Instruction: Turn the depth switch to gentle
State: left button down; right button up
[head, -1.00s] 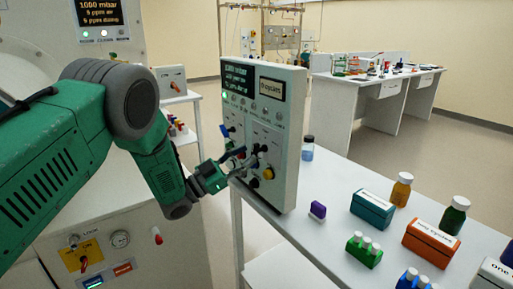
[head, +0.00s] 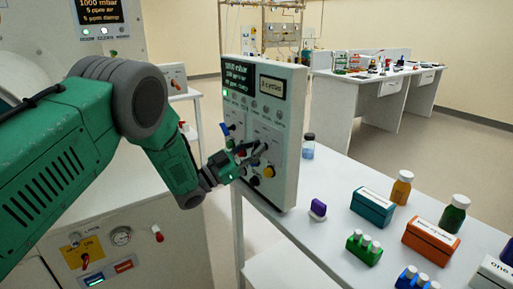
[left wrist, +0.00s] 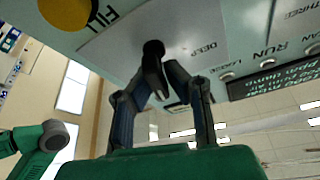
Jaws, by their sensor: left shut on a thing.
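The control panel (head: 284,150) stands upright on the white table, with a small screen, a row of lights and several knobs on its face. My left gripper (head: 254,153) is at the lower part of this face. In the left wrist view my left gripper (left wrist: 166,78) has its two dark fingers closed at a black switch knob (left wrist: 153,48), beside the printed word DEEP. The fingers partly cover the knob, and I cannot tell which way it points. My right gripper is not in view.
A yellow button (head: 268,172) sits close to the left fingers. On the table are a teal box (head: 372,208), an orange box (head: 431,240), a green vial rack (head: 364,248) and bottles.

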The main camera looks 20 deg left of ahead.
pick_arm(q)
jog(key=shift+f+m, duration=0.1)
jog(key=shift+m, duration=0.2)
jog(key=m+g+b, duration=0.1)
jog(key=m, duration=0.1)
jog(key=m+g+h+b, duration=0.1)
jog(key=m+b, duration=0.1)
jog(key=shift+s+d+f, duration=0.1)
jog(key=shift+d+f, duration=0.05)
jog(key=shift+d, duration=0.05)
jog(key=shift+s+d+f+m+g+h+b, duration=0.15)
jog(key=shift+m+g+b, duration=0.45)
jog(key=shift+m, duration=0.7)
jog(key=shift+w+a+r+m+g+h+b, duration=0.15)
jog(key=shift+m+g+b, duration=0.45)
jog(key=shift+m, duration=0.7)
jog(key=shift+s+d+f, duration=0.1)
jog(key=shift+s+f, duration=0.05)
jog(key=c, duration=1.6)
grip_release()
jog(key=shift+s+a, duration=0.2)
jog(key=shift+a, duration=0.25)
jog(key=v, duration=1.1)
